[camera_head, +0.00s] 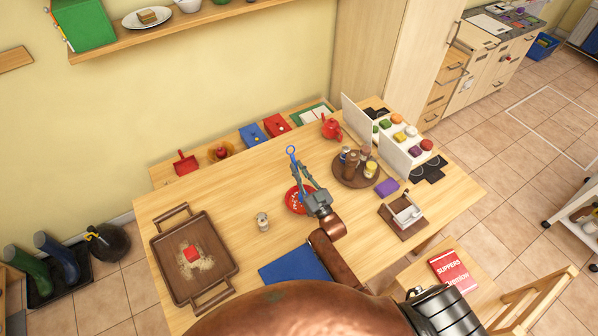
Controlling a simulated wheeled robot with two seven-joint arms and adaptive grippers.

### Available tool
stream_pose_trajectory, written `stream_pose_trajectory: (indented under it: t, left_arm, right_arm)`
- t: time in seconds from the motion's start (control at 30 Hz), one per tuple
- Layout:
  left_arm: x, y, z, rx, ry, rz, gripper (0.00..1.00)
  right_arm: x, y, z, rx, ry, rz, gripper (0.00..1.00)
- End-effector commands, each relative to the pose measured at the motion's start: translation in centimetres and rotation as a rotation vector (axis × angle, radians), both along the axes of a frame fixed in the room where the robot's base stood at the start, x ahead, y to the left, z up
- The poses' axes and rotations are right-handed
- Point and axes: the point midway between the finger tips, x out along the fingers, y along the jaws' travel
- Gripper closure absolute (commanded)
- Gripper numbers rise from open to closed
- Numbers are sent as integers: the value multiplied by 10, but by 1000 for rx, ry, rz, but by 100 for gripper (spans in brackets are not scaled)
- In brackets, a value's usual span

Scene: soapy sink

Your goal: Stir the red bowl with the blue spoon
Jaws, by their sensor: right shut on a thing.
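The red bowl (291,204) stands on the wooden table, partly hidden behind my right gripper. Something light-coloured shows inside it. The blue spoon (291,151) has its ring-shaped handle end up, above the gripper's fingers. My right gripper (297,170) is shut on the blue spoon, over the bowl's back right side. The spoon's lower end is hidden by the gripper, so I cannot tell whether it touches the bowl or its contents. My left gripper is not in view.
A brown tray (166,259) with a red block lies at the left. A small shaker (262,221) stands left of the bowl. A round brown tray (343,180) with jars is at the right. A blue mat (290,263) lies in front. My arm covers the table's front.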

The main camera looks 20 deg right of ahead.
Motion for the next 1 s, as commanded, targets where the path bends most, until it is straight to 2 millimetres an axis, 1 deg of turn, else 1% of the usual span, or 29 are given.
stream_pose_trajectory:
  t: [0.03, 0.6, 1.0]
  left_arm:
    - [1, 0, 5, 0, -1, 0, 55]
    - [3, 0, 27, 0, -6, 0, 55]
    - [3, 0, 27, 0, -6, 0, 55]
  right_arm:
    - [2, 0, 6, 0, -1, 0, 100]
    - [21, 3, 43, 0, 0, 0, 100]
    - [21, 3, 43, 0, 0, 0, 100]
